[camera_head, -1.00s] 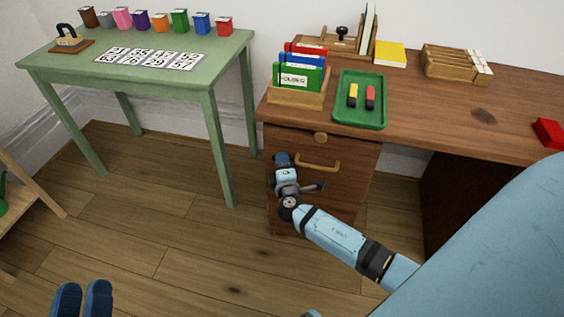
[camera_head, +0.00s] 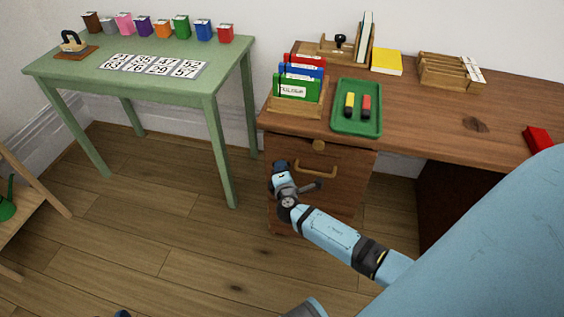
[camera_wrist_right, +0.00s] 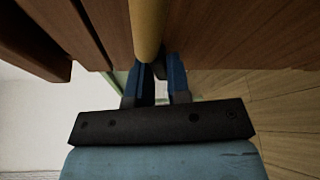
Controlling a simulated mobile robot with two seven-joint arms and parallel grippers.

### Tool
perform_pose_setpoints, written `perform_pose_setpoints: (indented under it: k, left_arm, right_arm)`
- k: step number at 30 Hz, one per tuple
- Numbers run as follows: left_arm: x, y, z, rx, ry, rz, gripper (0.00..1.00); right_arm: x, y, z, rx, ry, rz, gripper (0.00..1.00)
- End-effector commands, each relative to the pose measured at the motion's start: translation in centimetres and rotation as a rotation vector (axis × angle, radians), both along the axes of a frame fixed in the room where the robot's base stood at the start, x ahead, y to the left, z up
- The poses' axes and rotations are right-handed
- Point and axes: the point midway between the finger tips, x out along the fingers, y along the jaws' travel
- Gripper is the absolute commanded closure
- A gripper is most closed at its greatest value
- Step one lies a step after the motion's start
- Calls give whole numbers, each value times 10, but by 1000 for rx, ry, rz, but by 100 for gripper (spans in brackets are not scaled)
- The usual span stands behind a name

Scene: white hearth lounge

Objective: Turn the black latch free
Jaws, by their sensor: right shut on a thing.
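My right gripper (camera_head: 280,168) is at the left part of the front of the desk's drawer unit (camera_head: 340,190), left of the brass handle (camera_head: 316,172). In the right wrist view its blue fingers (camera_wrist_right: 160,78) are close together with a small dark piece between them, taken to be the black latch (camera_wrist_right: 160,70). Most of the latch is hidden by the fingers, so its angle cannot be told. The brass handle (camera_wrist_right: 148,28) runs close by the fingertips in that view. Of my left gripper (camera_head: 122,313) only a dark blue tip shows at the bottom edge.
The desktop (camera_head: 440,118) holds a green tray (camera_head: 357,128), a folder box (camera_head: 296,104) and other items. A green table (camera_head: 180,86) stands to the left. The floor in front is clear.

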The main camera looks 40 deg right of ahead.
Motion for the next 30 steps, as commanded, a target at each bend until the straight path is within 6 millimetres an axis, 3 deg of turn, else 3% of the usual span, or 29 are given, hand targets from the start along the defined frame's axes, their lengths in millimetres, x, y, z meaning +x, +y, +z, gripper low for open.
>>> perform_pose_setpoints:
  k: [1,4,30]
  left_arm:
    - [-7,8,-7,40,75,13,57]
    - [-21,23,-33,113,211,32,57]
    - [-28,35,-3,165,325,59,57]
  right_arm:
    - [0,0,10,-27,36,-1,100]
    - [1,1,11,-90,108,-1,100]
    - [5,2,11,-624,728,-2,100]
